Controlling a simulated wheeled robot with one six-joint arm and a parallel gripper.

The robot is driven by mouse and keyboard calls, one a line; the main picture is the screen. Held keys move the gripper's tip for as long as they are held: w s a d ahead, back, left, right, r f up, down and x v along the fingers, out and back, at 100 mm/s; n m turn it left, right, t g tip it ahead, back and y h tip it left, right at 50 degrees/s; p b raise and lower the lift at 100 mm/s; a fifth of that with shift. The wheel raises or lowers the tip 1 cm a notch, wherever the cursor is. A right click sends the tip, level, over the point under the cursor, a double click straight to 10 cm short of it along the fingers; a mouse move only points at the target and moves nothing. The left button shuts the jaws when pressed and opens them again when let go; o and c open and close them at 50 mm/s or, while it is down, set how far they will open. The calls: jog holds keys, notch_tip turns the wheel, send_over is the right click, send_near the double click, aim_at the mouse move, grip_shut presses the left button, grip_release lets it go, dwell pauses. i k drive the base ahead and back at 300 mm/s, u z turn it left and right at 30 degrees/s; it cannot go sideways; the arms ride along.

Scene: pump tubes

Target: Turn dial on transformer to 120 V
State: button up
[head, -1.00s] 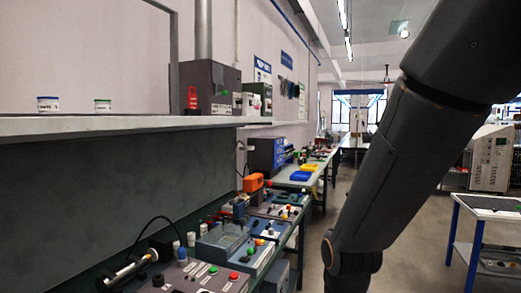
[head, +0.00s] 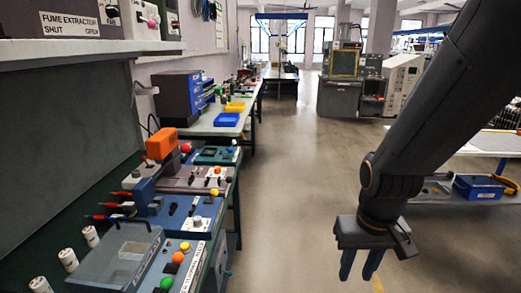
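My gripper (head: 358,276) hangs at the lower right with its fingers pointing down. A gap shows between the fingers, and nothing is seen between them. It is over the open floor, well to the right of the bench and touching nothing there. Several control panels line the bench at the left. A blue panel (head: 171,210) carries a pale knob on a white plate (head: 196,221), which may be a dial. A nearer panel has lettering along its edge (head: 193,268), too small to read surely. I cannot tell which panel is the transformer or read any dial setting.
The nearer panel bears green, orange and yellow buttons (head: 178,257). An orange device (head: 161,144) stands behind. A shelf (head: 90,50) overhangs the bench. The aisle floor (head: 285,190) is clear. A table with a blue bin (head: 478,187) stands at the right.

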aim_at(175, 24)
jog(key=z, duration=0.25)
jog(key=i, duration=1.75)
jog(key=u, duration=0.55)
jog(key=i, duration=1.65)
jog(key=u, duration=0.55)
